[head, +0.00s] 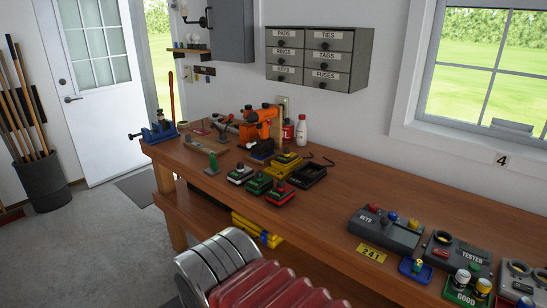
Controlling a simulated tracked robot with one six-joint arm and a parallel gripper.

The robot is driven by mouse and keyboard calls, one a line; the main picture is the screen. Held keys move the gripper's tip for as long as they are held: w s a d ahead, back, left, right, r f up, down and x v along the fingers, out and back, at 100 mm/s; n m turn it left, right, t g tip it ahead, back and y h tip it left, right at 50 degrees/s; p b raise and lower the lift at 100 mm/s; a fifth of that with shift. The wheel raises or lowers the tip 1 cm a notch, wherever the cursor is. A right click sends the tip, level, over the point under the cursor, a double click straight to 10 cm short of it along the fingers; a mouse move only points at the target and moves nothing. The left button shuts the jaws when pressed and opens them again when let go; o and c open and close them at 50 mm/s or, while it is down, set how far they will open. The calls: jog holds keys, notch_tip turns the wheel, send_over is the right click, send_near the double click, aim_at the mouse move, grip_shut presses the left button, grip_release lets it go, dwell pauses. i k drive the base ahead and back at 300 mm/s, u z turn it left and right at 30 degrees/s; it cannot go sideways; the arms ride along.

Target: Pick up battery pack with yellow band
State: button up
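A small dark pack with yellow on it (287,160), which looks like the battery pack with the yellow band, sits on the wooden workbench at the back of a cluster of similar packs. More yellow shows just in front of it, and I cannot tell whether that is the same pack. Nearby are a pack with a pale band (240,175), one with a green band (259,184) and one with a red band (281,194). My gripper is not in view.
A black open tray (308,175) stands right of the packs. Bare bench top (330,215) lies between.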

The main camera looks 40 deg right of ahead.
aim_at(286, 158)
jog(key=z, duration=0.1)
jog(key=i, duration=0.7)
jog(key=z, duration=0.65)
jog(key=i, duration=0.8)
jog(key=z, duration=0.45)
